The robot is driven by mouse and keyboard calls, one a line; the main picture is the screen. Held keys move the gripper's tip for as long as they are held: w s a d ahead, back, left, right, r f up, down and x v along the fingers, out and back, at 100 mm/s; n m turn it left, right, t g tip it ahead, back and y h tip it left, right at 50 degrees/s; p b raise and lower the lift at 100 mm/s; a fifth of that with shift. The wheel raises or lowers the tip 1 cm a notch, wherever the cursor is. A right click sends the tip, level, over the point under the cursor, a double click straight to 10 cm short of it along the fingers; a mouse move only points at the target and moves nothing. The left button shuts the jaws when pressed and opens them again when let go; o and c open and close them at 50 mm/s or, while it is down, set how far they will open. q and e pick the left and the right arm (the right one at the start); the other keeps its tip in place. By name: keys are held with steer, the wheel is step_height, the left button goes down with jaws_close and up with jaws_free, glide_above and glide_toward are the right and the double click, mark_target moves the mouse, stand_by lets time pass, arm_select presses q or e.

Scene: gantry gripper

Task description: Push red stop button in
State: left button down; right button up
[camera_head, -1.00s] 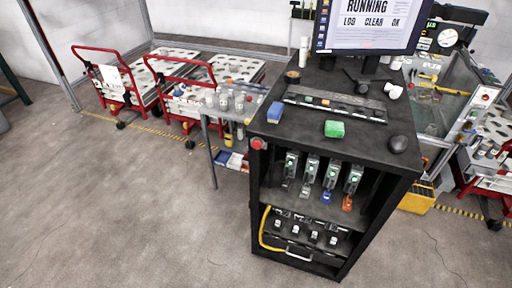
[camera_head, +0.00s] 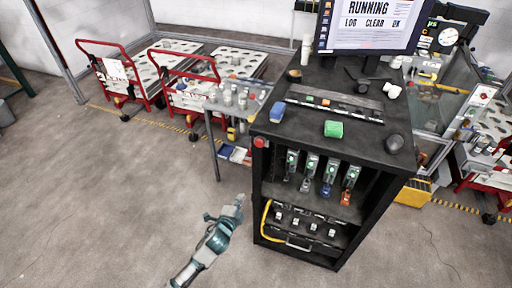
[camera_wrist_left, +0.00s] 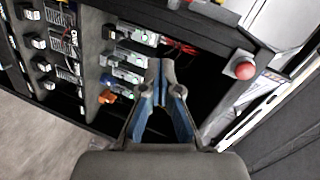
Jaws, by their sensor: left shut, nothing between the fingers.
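The red stop button (camera_head: 260,142) sits at the upper left front corner of the black cabinet (camera_head: 330,262). In the left wrist view the red button (camera_wrist_left: 243,68) shows to the right of my fingers, apart from them. My left gripper (camera_head: 239,200) is shut and empty, low in front of the cabinet's left side, below the button. Its fingertips also show in the left wrist view (camera_wrist_left: 161,64), pointing toward the cabinet front. My right gripper is not in view.
A small side table (camera_head: 214,107) with bottles stands left of the cabinet. Red carts (camera_head: 113,82) stand behind. The floor at left is clear.

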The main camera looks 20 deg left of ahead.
mark_target(259, 145)
arm_select(q)
step_height(259, 145, up, 15)
steer(key=d+m+t+p, duration=0.1)
steer(key=m+t, duration=0.2)
steer(key=shift+d+f+h, duration=0.15)
steer(key=shift+d+h, duration=0.1)
steer(key=shift+h, duration=0.15)
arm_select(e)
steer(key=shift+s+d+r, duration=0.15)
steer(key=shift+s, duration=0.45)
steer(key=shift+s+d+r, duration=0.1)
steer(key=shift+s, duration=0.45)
arm_select(q)
steer(key=shift+w, duration=0.1)
steer(key=w+p, duration=0.1)
steer(key=w, duration=1.2)
steer(key=shift+w, duration=0.35)
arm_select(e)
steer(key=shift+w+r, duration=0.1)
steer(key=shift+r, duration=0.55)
